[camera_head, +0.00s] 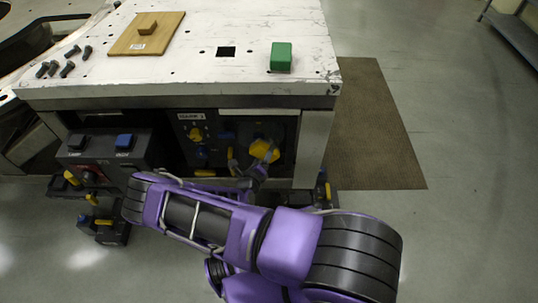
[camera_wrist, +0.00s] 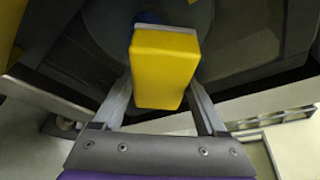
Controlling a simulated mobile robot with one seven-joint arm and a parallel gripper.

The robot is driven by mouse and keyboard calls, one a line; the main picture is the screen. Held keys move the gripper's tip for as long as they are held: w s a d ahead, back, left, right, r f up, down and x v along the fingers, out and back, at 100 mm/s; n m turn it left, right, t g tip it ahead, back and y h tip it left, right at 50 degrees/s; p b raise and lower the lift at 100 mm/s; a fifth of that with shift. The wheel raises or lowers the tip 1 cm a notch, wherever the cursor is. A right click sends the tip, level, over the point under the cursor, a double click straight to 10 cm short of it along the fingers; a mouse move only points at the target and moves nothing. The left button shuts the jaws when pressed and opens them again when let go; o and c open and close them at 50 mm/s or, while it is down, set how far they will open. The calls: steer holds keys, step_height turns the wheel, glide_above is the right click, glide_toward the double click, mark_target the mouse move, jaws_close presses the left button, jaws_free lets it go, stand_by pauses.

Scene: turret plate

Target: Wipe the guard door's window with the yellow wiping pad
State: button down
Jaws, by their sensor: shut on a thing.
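The yellow wiping pad (camera_wrist: 165,65) is between the two fingers of my gripper (camera_wrist: 163,88) in the wrist view, and the gripper is shut on it. A dark rounded surface (camera_wrist: 235,45) lies beyond the pad in the wrist view. I cannot tell whether it is the guard door's window, or whether the pad touches it.
The white table (camera_head: 190,65) holds a green block (camera_head: 281,56), a wooden board (camera_head: 130,42) with a small block, and several dark bolts (camera_head: 68,68). Dark boxes with coloured controls (camera_head: 105,150) stand at left below. The floor at right (camera_head: 450,200) is clear beside a brown mat (camera_head: 370,125).

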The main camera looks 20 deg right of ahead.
mark_target(278, 157)
steer(key=shift+w+a+b, duration=0.35)
steer(key=shift+a, duration=0.5)
steer(key=shift+w+a+b, duration=0.35)
steer(key=shift+a, duration=0.5)
steer(key=shift+w+r+p, duration=0.15)
steer(key=shift+r+p, duration=0.6)
steer(key=shift+r, duration=0.15)
steer(key=shift+s+d+p, duration=0.2)
steer(key=shift+d+p, duration=0.1)
steer(key=shift+d, duration=0.2)
steer(key=shift+s+d+p, duration=0.15)
steer(key=shift+d+p, duration=0.1)
steer(key=shift+d, duration=0.2)
steer(key=shift+s+d+f, duration=0.1)
steer(key=shift+s+d, duration=0.1)
steer(key=shift+d, duration=0.35)
steer(key=shift+s+d, duration=0.2)
steer(key=shift+d, duration=0.3)
steer(key=shift+s+d, duration=0.35)
steer(key=shift+d, duration=0.55)
steer(key=shift+s+d, duration=0.35)
steer(key=shift+d, duration=0.55)
steer(key=shift+s+a, duration=0.25)
steer(key=shift+s, duration=1)
steer(key=shift+s+a, duration=0.45)
steer(key=shift+s, duration=0.3)
steer(key=shift+s+a, duration=0.45)
steer(key=shift+s, duration=0.25)
